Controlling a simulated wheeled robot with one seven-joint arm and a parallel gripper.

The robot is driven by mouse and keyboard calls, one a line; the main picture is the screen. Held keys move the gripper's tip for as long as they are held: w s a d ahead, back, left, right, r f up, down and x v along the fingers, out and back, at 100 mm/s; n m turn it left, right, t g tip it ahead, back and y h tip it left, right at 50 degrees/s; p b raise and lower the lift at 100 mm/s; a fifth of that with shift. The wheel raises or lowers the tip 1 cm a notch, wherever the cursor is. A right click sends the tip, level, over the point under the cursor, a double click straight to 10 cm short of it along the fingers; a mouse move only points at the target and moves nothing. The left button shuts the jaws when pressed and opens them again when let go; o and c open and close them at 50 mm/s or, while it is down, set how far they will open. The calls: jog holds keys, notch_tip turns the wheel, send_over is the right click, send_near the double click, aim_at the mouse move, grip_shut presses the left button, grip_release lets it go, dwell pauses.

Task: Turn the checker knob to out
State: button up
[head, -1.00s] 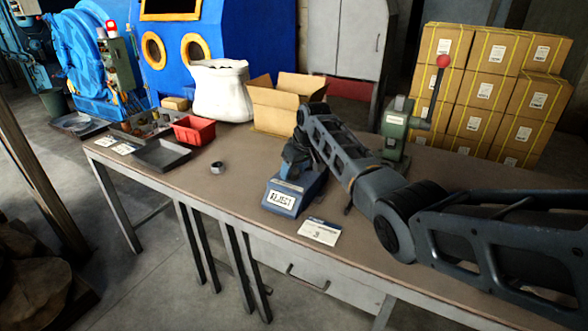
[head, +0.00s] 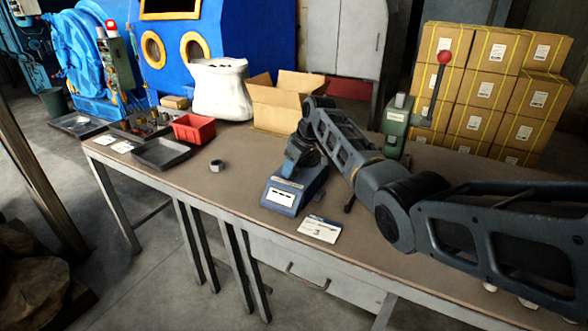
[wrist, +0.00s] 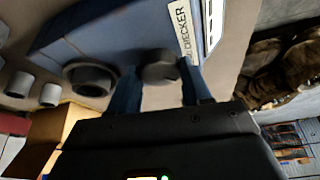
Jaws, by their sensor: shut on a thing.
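The checker (head: 281,198) is a blue box on the workbench, with a small white panel on its sloped front. The panel's marks are too small to read. In the wrist view the checker (wrist: 105,30) fills the upper middle, with a white strip lettered CHECKER. Its dark round knob (wrist: 159,66) sits between the two blue fingers of my gripper (wrist: 161,83), which is shut on it. A dark round socket or ring (wrist: 91,79) is left of the knob. In the head view my gripper (head: 300,158) is over the checker's back; its fingertips and the knob are hidden.
A white card (head: 319,229) lies before the checker. A grey ring (head: 216,165), black tray (head: 162,153), red bin (head: 194,128), open carton (head: 276,108) and white sack (head: 220,92) stand left and behind. A green lever press (head: 396,125) is behind my arm.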

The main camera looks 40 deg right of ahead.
jog(key=n+b, duration=0.1)
jog(key=n+y+b, duration=0.1)
jog(key=n+b, duration=0.1)
jog(key=shift+w+d+f+n+g, duration=0.1)
jog(key=shift+d+f+n+g, duration=0.05)
jog(key=shift+f+n+g, duration=0.2)
jog(key=n+y+b, duration=0.1)
jog(key=n+b, duration=0.1)
jog(key=b, duration=0.2)
jog(key=shift+n+g, duration=0.25)
jog(key=shift+n, duration=0.1)
jog(key=n+y+b, duration=0.1)
jog(key=n+b, duration=0.2)
jog(key=b, duration=0.1)
jog(key=shift+w+g+b, duration=0.1)
jog(key=shift+g+b, duration=0.3)
jog(key=b, duration=0.1)
jog(key=n+b, duration=0.1)
jog(key=shift+d+r+g+b, duration=0.1)
jog(key=shift+r+g+b, duration=0.15)
jog(key=shift+g+b, duration=0.1)
jog(key=shift+n, duration=0.4)
jog(key=shift+r, duration=0.1)
jog(key=o, duration=1)
jog(key=shift+o, duration=0.2)
